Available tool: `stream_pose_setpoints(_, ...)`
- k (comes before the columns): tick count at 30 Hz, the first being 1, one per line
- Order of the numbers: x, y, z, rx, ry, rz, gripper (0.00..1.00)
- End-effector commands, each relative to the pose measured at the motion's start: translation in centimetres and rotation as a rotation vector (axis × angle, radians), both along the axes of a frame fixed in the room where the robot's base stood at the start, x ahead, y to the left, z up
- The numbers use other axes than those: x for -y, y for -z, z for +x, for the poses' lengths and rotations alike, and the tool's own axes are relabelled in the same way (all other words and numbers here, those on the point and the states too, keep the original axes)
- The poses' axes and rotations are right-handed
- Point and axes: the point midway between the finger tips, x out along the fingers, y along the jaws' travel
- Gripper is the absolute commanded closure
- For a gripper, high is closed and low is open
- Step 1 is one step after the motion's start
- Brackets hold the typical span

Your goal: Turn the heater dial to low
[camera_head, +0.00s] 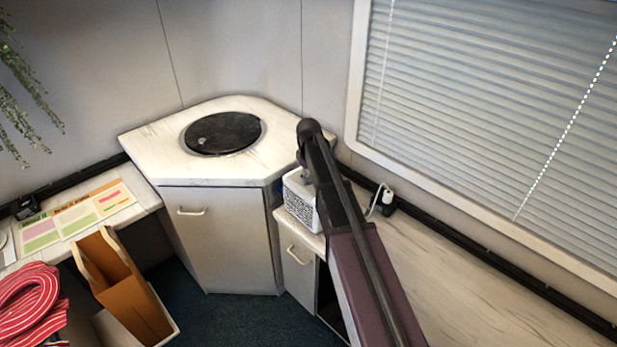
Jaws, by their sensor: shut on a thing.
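The heater (299,204) is a small white box with a perforated front. It stands on the low counter just right of the corner cabinet. My arm reaches in from the lower right and bends down over the heater. My gripper (305,173) is at the heater's top, largely hidden by my own arm. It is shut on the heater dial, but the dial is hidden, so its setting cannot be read.
The corner counter (160,150) with a round dark lid (224,133) is close on the left. A white plug (387,198) with a cord is behind my arm, near the wall. The long counter (470,290) on the right is clear. A blinded window (480,110) is above.

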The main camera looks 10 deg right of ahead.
Motion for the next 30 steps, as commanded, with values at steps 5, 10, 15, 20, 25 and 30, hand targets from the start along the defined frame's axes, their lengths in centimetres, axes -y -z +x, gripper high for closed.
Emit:
stream_pose_setpoints(5,0.00,0.02,-0.02,0.000,0.073,0.000,0.97)
stream_pose_setpoints(10,0.00,0.02,-0.02,0.000,0.184,0.000,0.97)
stream_pose_setpoints(15,0.00,0.02,-0.03,0.000,0.331,0.000,0.97)
stream_pose_setpoints(20,-0.01,0.02,-0.02,0.000,0.483,0.000,0.97)
stream_pose_setpoints(25,-0.02,0.02,-0.03,0.000,0.638,0.000,0.97)
stream_pose_setpoints(30,-0.02,0.02,-0.03,0.000,0.769,0.000,0.97)
